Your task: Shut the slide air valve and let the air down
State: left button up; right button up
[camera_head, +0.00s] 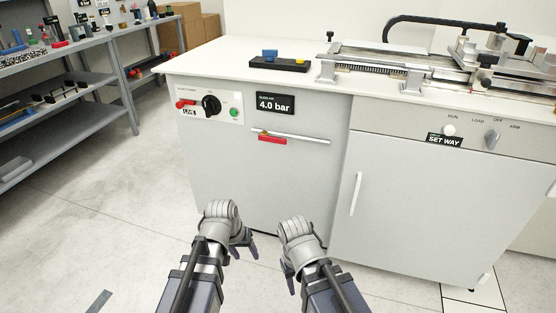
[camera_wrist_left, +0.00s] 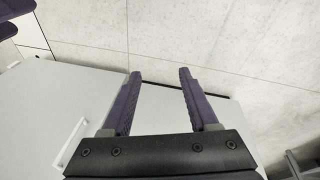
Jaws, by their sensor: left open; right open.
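The slide air valve is a silver rail with a brass piece and a red grip (camera_head: 272,139) on the grey cabinet's front, below the gauge reading 4.0 bar (camera_head: 275,104). The red grip sits toward the rail's left part. My left gripper (camera_head: 243,247) is below and left of the valve, apart from it, open and empty. Its two purple fingers (camera_wrist_left: 158,76) show spread in the left wrist view, where the valve does not show. My right gripper (camera_head: 289,277) is open and empty, low in front of the cabinet, apart from the valve.
A panel left of the gauge holds a red lever (camera_head: 186,103), a black knob (camera_head: 211,105) and a green button (camera_head: 234,113). The right cabinet has a white door handle (camera_head: 356,193) and a selector (camera_head: 492,139). The test rig stands on top. Shelves stand left.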

pick_arm(q)
jog(key=w+d+f+n+t+h+b, duration=0.1)
jog(key=w+d+f+t+h+b, duration=0.15)
jog(key=w+f+b, duration=0.4)
jog(key=n+t+h, duration=0.2)
jog(key=n+t, duration=1)
jog(key=n, duration=0.1)
send_near(277, 141)
jog(key=w+d, duration=0.2)
jog(key=shift+w+a+f+n+t+y, duration=0.25)
jog(key=shift+n+t+y, duration=0.1)
jog(key=shift+n, duration=0.25)
pick_arm(e)
notch_tip(277, 141, down, 9)
pick_arm(q)
jog(key=x, duration=0.7)
jog(key=shift+w+d, duration=0.1)
jog(key=shift+w, duration=0.3)
